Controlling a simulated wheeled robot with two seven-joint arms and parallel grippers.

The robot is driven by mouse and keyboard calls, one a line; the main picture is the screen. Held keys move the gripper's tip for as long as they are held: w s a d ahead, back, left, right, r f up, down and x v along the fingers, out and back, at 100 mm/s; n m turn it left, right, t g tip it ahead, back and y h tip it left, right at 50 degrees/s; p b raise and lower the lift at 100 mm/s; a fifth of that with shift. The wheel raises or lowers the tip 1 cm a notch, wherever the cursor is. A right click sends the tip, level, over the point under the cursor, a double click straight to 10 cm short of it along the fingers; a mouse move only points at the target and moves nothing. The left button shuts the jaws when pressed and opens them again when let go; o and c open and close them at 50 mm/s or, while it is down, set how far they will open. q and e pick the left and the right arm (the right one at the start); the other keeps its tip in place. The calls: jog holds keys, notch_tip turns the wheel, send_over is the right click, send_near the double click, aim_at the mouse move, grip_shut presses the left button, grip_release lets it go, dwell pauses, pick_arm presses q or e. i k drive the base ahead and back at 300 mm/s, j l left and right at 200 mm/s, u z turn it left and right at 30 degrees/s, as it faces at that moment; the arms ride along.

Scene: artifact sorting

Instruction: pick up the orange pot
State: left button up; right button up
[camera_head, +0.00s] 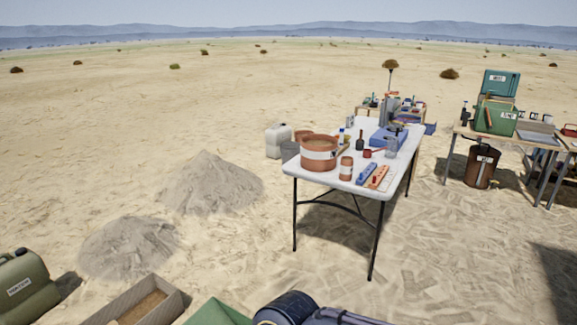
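A wide orange-brown pot (319,146) with a pale band around its side stands upright on the near left end of a white folding table (308,177). A smaller orange-brown jar (346,174), also with a pale label, stands just to its right. Neither of my grippers shows in the head view, so I cannot see their state. Nothing is seen touching the pot.
Blue and orange strips (378,176), small bottles and tools share the tabletop. A white jerrycan (278,139) stands behind the table. Two sand heaps (212,184) lie left. A second table (455,128) stands right.

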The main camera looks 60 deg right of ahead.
aim_at(346, 163)
jog(key=z, duration=2.4)
jog(key=u, duration=0.5)
jog(key=l+u, duration=0.1)
jog(key=u, duration=0.35)
jog(key=k+u, duration=0.1)
jog(key=u, duration=0.4)
jog(key=k+u, duration=0.1)
jog(key=u, duration=0.4)
jog(key=l+u, duration=0.1)
jog(key=u, duration=0.35)
jog(key=i, duration=0.3)
jog(key=k+z, duration=0.15)
jog(key=k, duration=0.3)
jog(key=i+z, duration=0.1)
jog(key=z, duration=0.3)
jog(key=i+z, duration=0.1)
jog(key=z, duration=0.35)
jog(key=j+z, duration=0.1)
jog(key=z, duration=0.3)
jog(key=i+j+z, duration=0.1)
jog(key=z, duration=0.35)
jog(key=j+z, duration=0.15)
jog(key=z, duration=0.25)
jog(key=l+z, duration=0.15)
